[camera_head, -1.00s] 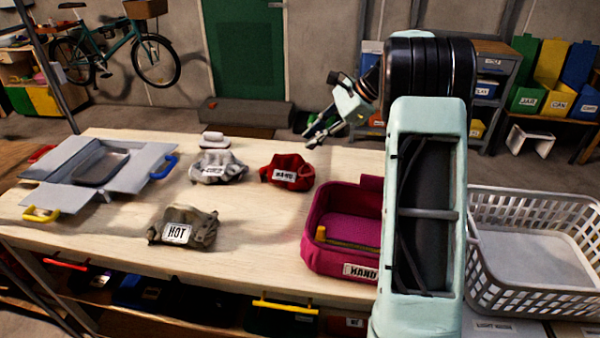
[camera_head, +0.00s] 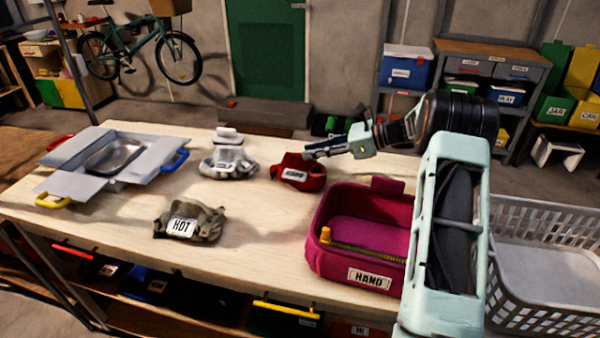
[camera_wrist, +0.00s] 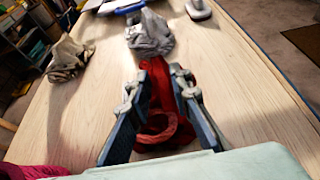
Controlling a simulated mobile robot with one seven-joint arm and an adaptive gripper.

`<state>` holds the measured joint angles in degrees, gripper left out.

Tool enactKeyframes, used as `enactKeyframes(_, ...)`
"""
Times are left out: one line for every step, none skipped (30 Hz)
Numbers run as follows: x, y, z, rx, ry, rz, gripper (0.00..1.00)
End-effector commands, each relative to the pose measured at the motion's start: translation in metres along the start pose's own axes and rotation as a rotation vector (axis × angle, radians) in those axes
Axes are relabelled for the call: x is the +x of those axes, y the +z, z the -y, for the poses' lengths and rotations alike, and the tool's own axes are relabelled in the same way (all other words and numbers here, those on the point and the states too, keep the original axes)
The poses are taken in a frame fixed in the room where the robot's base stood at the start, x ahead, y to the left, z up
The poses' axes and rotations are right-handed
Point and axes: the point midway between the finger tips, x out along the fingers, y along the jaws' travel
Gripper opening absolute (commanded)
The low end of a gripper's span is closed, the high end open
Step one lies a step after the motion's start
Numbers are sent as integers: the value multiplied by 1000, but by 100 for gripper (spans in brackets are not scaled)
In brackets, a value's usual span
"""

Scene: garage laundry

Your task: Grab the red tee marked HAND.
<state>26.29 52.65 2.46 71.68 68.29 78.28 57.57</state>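The red tee (camera_head: 298,172) lies bunched on the wooden table, with a white label on its front that is too blurred to read now. My gripper (camera_head: 310,152) is at its upper right edge in the head view. In the wrist view, my gripper (camera_wrist: 164,72) is open, with its two fingers apart and the red tee (camera_wrist: 158,120) showing between and below them. I cannot tell whether the fingers touch the cloth. A magenta bin (camera_head: 318,255) labelled HAND stands on the table at the right, with a yellow-orange piece at its near left corner.
A whitish labelled garment (camera_head: 229,163) lies left of the tee. An olive garment marked HOT (camera_head: 203,222) lies nearer the front. A grey tray with flaps (camera_head: 75,152) is at far left. A white basket (camera_head: 525,300) stands at right. The table's middle is clear.

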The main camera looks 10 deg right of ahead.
Motion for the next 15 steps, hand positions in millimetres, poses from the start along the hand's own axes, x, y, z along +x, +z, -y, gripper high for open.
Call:
enactKeyframes(8, -1, -2, 0, 4, 0, 19)
enactKeyframes(12, -2, -2, 0, 4, 0, 19)
enactKeyframes(19, -2, -2, 0, 3, 0, 19)
enactKeyframes(24, -3, -2, 0, 4, 0, 19)
enactKeyframes(29, -3, -2, -1, 4, 0, 19)
enactKeyframes(34, -3, -2, -1, 4, 0, 19)
enactKeyframes(38, -3, -2, 0, 4, 0, 19)
enactKeyframes(41, -3, -2, 0, 3, 0, 19)
enactKeyframes(43, -3, -2, 0, 1, 0, 19)
enactKeyframes(44, -3, -1, 0, 0, 0, 19)
enactKeyframes(44, -3, -1, 0, 0, 0, 19)
enactKeyframes(44, -3, -1, 0, 0, 0, 19)
enactKeyframes(44, -3, -1, 0, 0, 0, 19)
enactKeyframes(44, -3, -1, 0, 0, 0, 19)
enactKeyframes(44, -3, -1, 0, 0, 0, 19)
